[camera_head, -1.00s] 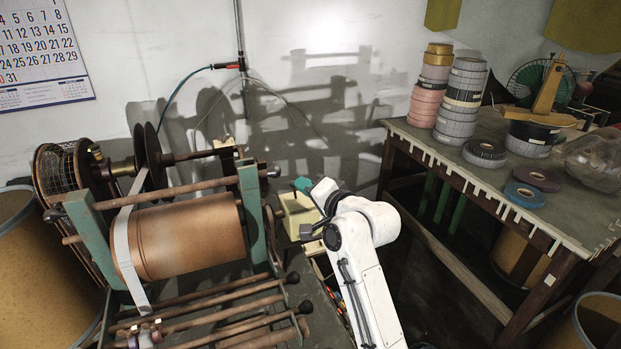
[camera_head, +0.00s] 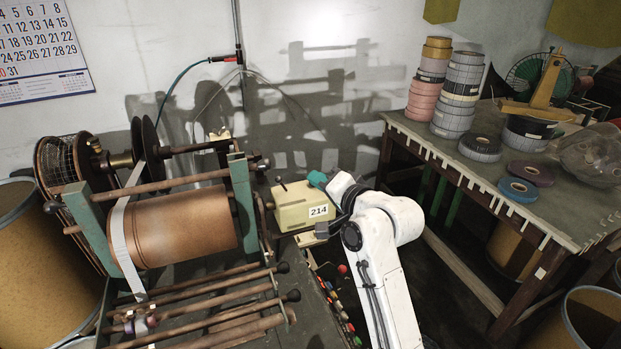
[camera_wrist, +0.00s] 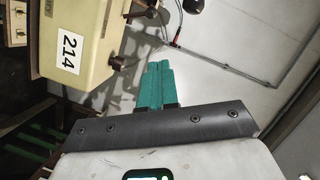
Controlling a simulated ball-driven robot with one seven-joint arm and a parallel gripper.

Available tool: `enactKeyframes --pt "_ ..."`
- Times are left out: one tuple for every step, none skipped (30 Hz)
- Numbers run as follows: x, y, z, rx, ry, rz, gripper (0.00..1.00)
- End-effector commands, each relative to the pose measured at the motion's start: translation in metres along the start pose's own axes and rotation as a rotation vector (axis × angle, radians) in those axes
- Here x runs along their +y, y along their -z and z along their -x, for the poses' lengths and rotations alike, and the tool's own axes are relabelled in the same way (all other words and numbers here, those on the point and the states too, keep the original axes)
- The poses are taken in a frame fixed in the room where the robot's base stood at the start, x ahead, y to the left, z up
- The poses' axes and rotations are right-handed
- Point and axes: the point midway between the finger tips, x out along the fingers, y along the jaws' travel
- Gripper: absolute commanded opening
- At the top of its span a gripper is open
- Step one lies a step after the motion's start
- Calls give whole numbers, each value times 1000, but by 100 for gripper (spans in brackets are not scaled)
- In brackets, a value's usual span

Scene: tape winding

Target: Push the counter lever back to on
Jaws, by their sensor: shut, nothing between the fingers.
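The counter (camera_head: 292,207) is a cream box with a white "214" label, standing beside the winding machine in the head view. A thin dark lever (camera_head: 281,182) with a knob rises from its top left; I cannot tell which setting it marks. In the wrist view the counter (camera_wrist: 85,35) is at upper left, its label sideways, with dark knobbed parts (camera_wrist: 147,13) along its right side. My gripper (camera_head: 316,179) has teal fingers, shut and empty, at the counter's upper right corner. In the wrist view the gripper (camera_wrist: 155,68) points at the wall, with a gap to the counter.
The winding machine's copper-coloured roller (camera_head: 180,228) and rods fill the left. A workbench (camera_head: 560,215) with tape rolls stands at right. Coloured knobs (camera_head: 342,271) lie low beside my arm. The pale wall (camera_head: 320,70) is behind the counter.

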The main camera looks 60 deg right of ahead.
Motion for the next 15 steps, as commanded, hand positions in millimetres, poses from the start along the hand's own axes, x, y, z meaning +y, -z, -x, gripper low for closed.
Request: enactKeyframes --pt "2 0 10 2 0 0 0" --pt "2 0 16 2 -1 0 0" --pt "1 0 22 2 0 0 0" --pt "1 0 27 2 0 0 0" --pt "0 0 31 1 0 0 0" --pt "0 0 36 1 -1 -1 0" --pt "0 0 39 1 0 -1 0" --pt "-1 0 42 2 0 -1 0" --pt "-1 0 45 1 -1 -1 0" --pt "-1 0 47 1 -1 -1 0" --pt "-1 0 48 1 -1 -1 0" --pt "-2 0 50 1 -1 -1 0" --pt "-2 0 50 1 -1 -1 0" --pt "-2 0 51 1 -1 -1 0" --pt "-2 0 51 1 -1 -1 0"
